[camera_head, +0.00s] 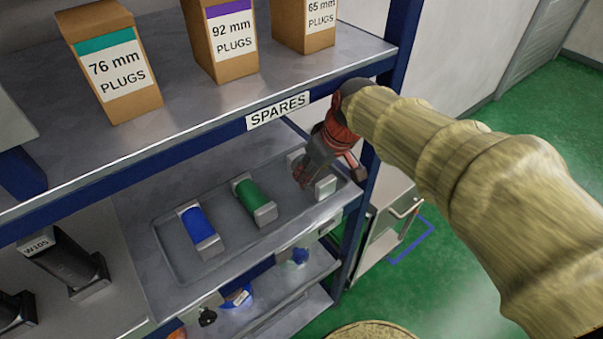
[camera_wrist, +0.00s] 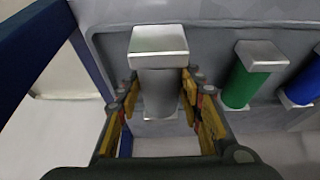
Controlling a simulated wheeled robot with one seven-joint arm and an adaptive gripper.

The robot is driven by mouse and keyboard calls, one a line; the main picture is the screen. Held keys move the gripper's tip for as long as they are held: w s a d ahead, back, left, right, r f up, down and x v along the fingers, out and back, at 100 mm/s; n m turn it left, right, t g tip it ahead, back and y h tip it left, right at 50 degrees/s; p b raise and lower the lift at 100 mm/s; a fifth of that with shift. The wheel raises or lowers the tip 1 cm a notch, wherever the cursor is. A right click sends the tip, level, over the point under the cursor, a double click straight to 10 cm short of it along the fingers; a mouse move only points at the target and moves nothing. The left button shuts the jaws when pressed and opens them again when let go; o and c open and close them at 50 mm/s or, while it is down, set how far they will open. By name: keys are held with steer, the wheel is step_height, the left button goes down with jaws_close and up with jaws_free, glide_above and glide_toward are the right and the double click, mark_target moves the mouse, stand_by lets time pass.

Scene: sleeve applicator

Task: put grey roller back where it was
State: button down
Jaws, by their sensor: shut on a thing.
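The grey roller (camera_wrist: 158,90) is upright in the wrist view, a grey cylinder between two pale metal end blocks. In the head view its end block (camera_head: 326,186) shows at the right end of the shelf tray (camera_head: 168,252), mostly hidden by my gripper. My gripper (camera_wrist: 160,108) is shut on the grey cylinder, one finger on each side. In the head view my gripper (camera_head: 318,172) reaches in under the SPARES shelf edge. I cannot tell whether the roller touches the tray floor.
A green roller (camera_head: 252,199) and a blue roller (camera_head: 200,229) lie in the tray to the left. The upper shelf edge with the SPARES label (camera_head: 278,111) is close above my gripper. A blue shelf post (camera_head: 360,215) stands just right of it. Plug boxes (camera_head: 110,62) stand above.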

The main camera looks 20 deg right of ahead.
steer(key=shift+w+a+f, duration=0.15)
steer(key=shift+w+f, duration=0.05)
steer(key=shift+w, duration=0.2)
steer(key=shift+w+a+f, duration=0.1)
steer(key=shift+w+f, duration=0.1)
steer(key=shift+w, duration=0.2)
steer(key=shift+w+a+f+b, duration=0.25)
steer(key=shift+w+f+b, duration=0.2)
steer(key=shift+w, duration=0.2)
steer(key=shift+w+a+f+b, duration=0.2)
steer(key=shift+w+f+b, duration=0.1)
steer(key=shift+w+f, duration=0.3)
steer(key=shift+f, duration=0.15)
steer(key=c, duration=1.3)
jaws_free()
steer(key=shift+o, duration=0.6)
